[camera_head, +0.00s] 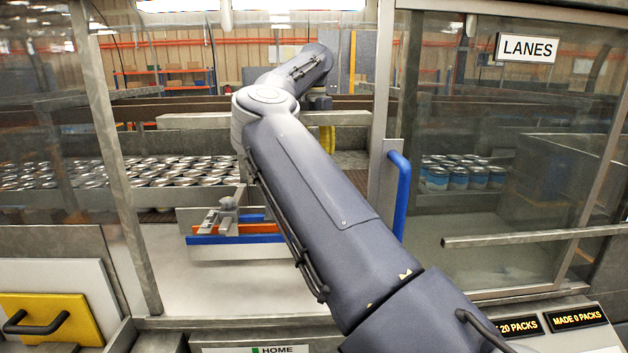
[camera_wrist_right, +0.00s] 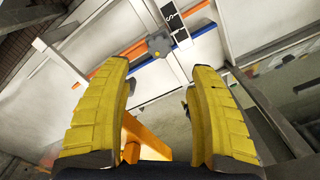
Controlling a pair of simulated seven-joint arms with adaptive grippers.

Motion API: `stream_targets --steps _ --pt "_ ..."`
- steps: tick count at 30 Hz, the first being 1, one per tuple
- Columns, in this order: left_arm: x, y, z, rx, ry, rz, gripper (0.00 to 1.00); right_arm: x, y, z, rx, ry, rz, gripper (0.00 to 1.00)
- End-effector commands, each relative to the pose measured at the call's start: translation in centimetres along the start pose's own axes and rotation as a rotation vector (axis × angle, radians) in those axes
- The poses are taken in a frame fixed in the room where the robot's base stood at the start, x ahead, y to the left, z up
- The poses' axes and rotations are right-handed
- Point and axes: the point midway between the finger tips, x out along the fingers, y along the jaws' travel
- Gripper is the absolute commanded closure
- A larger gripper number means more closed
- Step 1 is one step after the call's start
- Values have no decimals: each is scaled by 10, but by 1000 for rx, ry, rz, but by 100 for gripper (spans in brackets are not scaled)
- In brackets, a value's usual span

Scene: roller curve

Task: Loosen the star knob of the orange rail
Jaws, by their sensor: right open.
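The orange rail (camera_head: 262,228) lies inside the guarded machine with a blue rail (camera_head: 235,239) beside it. A grey star knob (camera_head: 228,203) sits on a grey bracket at the orange rail's left part in the head view. In the right wrist view the star knob (camera_wrist_right: 160,43) shows on the orange rail (camera_wrist_right: 133,49), beyond the fingertips. My right gripper (camera_wrist_right: 160,70) is open and empty, with yellow fingers apart and touching nothing visible. My right arm reaches through the opening and hides part of the rails' right end in the head view. My left gripper is out of view.
A blue door handle (camera_head: 401,195) stands close right of my arm. Many cans (camera_head: 165,172) fill the bed at left, and blue cans (camera_head: 450,177) stand behind the right glass. A yellow block with a black handle (camera_head: 48,318) is at lower left.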

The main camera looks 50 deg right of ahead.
Motion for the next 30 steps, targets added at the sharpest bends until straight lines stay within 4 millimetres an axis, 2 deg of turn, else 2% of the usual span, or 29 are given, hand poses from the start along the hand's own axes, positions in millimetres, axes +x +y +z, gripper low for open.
stream_targets --steps 18,24,30 --pt "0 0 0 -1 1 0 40 90 0 0 -1 1 -2 40" --pt "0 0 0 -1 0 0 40 108 0 0 -2 1 0 40" --pt "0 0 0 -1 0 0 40 116 0 0 -2 0 0 40"
